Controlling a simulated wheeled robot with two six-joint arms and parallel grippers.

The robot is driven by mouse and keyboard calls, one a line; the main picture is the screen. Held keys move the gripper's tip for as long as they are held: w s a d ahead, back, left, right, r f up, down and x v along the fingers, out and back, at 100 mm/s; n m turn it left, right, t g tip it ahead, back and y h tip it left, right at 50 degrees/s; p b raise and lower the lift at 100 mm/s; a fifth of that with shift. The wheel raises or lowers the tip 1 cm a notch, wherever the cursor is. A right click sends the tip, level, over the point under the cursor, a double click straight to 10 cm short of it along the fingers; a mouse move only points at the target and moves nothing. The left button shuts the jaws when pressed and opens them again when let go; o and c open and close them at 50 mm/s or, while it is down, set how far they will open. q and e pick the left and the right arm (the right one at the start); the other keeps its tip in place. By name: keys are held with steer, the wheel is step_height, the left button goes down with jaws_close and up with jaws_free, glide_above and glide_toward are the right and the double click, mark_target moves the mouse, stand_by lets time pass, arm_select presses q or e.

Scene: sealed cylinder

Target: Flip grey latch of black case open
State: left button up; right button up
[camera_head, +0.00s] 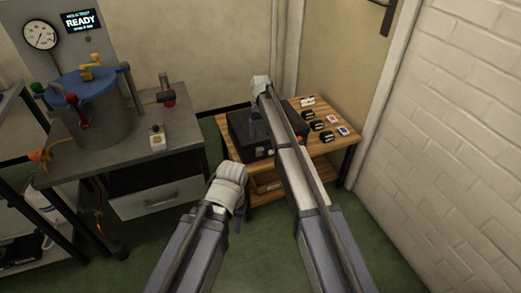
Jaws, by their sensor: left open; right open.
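The black case (240,126) lies on the wooden table (323,149), partly hidden behind my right arm. A small pale spot shows low on its front side, but it is too small to tell whether it is the grey latch. My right gripper (262,87) is open and appears over the back of the case; its fingers are small and hard to make out. My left gripper (230,174) is open and empty, in front of the table's left front corner, apart from the case.
Several small black boxes and cards (326,136) lie on the table's right side. A grey workbench (170,138) with a blue-lidded vessel (92,100) and gauge (40,35) stands left. A white brick wall (445,110) bounds the right. Green floor (375,250) is clear in front.

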mark_target(260, 150)
step_height(260, 150, down, 8)
steer(key=b, duration=0.8)
steer(key=shift+r, duration=0.1)
jaws_close()
stand_by(0.3)
